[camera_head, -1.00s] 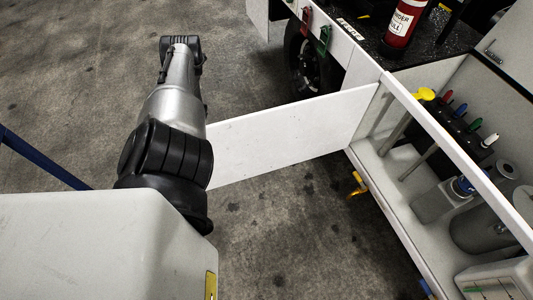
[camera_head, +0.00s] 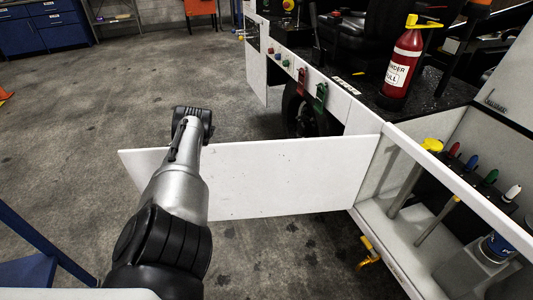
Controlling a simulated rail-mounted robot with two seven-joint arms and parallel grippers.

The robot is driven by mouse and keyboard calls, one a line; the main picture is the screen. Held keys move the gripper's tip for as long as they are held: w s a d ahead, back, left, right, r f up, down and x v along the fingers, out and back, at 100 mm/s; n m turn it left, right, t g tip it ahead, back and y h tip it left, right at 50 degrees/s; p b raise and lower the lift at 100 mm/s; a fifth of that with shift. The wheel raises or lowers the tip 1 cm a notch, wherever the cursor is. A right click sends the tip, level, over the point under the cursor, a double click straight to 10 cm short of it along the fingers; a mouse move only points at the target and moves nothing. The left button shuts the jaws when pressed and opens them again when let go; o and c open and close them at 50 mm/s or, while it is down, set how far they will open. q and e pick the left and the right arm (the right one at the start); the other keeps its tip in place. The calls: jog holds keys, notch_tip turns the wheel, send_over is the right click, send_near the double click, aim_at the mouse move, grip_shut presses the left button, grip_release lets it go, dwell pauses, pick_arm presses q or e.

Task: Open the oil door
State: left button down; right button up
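The oil door, a flat white panel (camera_head: 285,175), stands swung out from the side of the white vehicle. It is attached at its right end beside an open compartment (camera_head: 378,212), and its free left end sticks out over the floor. My arm, grey and black, comes in from the lower left and crosses in front of the door's left part. Its black far end shows just above the door's top edge. No gripper fingers can be made out there, and I cannot tell whether anything touches the door. My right gripper is not in view.
The compartment holds a grey container (camera_head: 470,268), a yellow-topped dipstick (camera_head: 432,145) and several colored-handled tools. A red fire extinguisher (camera_head: 402,68) stands on the black deck. A yellow valve (camera_head: 368,252) hangs below the compartment.

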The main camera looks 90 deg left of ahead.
pick_arm(q)
jog(key=shift+f, duration=0.15)
jog(key=c, duration=1.4)
grip_release()
jog(key=shift+c, duration=0.2)
jog(key=o, duration=0.3)
jog(key=shift+d, duration=0.2)
jog(key=shift+a, duration=0.1)
